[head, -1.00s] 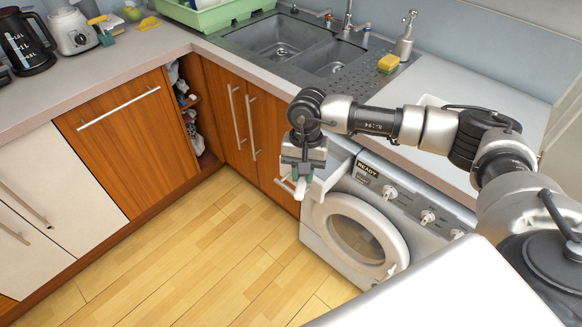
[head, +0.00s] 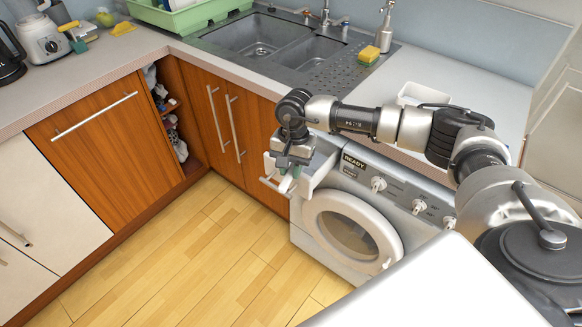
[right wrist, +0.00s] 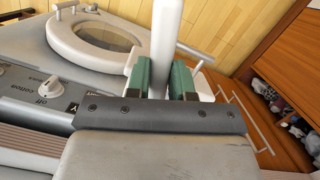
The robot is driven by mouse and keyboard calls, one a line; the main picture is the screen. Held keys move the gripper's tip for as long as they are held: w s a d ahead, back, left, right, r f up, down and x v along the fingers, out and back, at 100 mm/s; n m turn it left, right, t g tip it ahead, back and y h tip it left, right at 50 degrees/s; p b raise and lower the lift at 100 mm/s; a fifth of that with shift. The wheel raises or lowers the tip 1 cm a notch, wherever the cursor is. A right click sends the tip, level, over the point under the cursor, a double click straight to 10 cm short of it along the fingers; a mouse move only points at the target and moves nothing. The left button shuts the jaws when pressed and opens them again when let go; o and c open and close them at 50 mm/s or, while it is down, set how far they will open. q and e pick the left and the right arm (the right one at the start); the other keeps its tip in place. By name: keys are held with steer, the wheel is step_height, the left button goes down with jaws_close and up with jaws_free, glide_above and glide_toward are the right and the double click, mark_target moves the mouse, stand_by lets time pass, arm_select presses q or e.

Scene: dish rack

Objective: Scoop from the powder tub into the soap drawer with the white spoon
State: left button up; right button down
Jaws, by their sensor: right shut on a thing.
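My right gripper (head: 287,180) is shut on the white spoon. The spoon's pale handle (right wrist: 162,45) stands between the green fingers in the right wrist view; its bowl is not clearly visible. The soap drawer (head: 322,162) is pulled out at the washing machine's top left. The gripper is at the drawer's outer left end; I cannot tell whether they touch. Part of the white drawer also shows behind the fingers in the right wrist view (right wrist: 206,87). A white open-topped tub (head: 412,94), likely the powder tub, stands on the counter behind my right arm. My left gripper is not in view.
The washing machine (head: 345,225) has its round door shut and knobs on its panel. The sink (head: 255,35) and a yellow sponge (head: 369,54) are behind. Wooden cabinets (head: 100,140) stand at left. The floor (head: 190,260) in front is clear.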

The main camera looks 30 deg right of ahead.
steer(key=b, duration=0.1)
steer(key=t+y+b, duration=0.1)
steer(key=shift+s+d+f+b, duration=0.1)
steer(key=shift+s+f+b, duration=0.05)
steer(key=shift+f+b, duration=0.2)
steer(key=shift+t+y+b, duration=0.4)
steer(key=shift+t+b, duration=0.1)
steer(key=shift+b, duration=0.05)
steer(key=shift+r, duration=0.25)
